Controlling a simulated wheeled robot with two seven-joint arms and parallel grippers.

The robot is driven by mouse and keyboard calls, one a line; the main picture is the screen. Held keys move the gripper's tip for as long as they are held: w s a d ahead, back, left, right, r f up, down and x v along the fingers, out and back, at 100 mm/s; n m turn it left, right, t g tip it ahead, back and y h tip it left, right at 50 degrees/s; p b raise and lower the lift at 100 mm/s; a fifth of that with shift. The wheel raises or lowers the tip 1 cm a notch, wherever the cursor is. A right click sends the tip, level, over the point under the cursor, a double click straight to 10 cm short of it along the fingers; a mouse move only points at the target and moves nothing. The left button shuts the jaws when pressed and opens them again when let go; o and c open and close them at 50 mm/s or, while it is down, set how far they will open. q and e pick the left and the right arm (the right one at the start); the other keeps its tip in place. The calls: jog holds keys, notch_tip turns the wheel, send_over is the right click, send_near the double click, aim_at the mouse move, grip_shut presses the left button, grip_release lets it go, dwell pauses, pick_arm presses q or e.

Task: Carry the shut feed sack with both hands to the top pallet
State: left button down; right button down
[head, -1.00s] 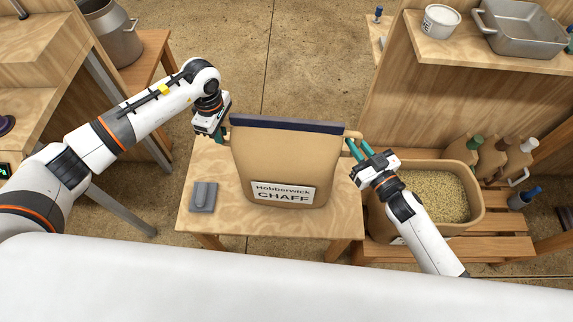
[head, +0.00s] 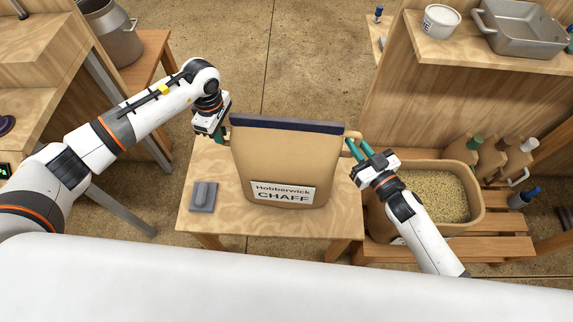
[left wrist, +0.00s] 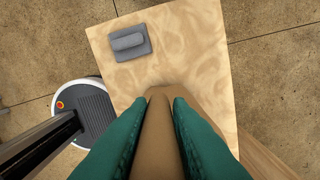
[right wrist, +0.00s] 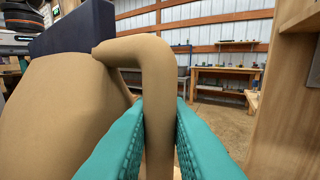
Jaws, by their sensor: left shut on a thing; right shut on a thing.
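The feed sack (head: 283,165) is tan with a dark blue band along its shut top and a label reading "Hobberwick CHAFF". It stands upright over the small wooden table (head: 330,224); whether its base touches the top I cannot tell. My left gripper (head: 222,133) is shut on the sack's left handle, seen between its teal fingers in the left wrist view (left wrist: 158,140). My right gripper (head: 357,149) is shut on the right handle, a bent tan loop in the right wrist view (right wrist: 158,100). Slatted wooden boards like a pallet (head: 490,246) lie at the right.
A grey block on a plate (head: 203,197) lies on the table's left side. An open tan bag of grain (head: 440,190) stands right of the table, with several bottles behind. A shelf (head: 480,52) holds a white tub and metal pan. Floor behind the table is clear.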

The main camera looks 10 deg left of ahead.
dwell(0.5)
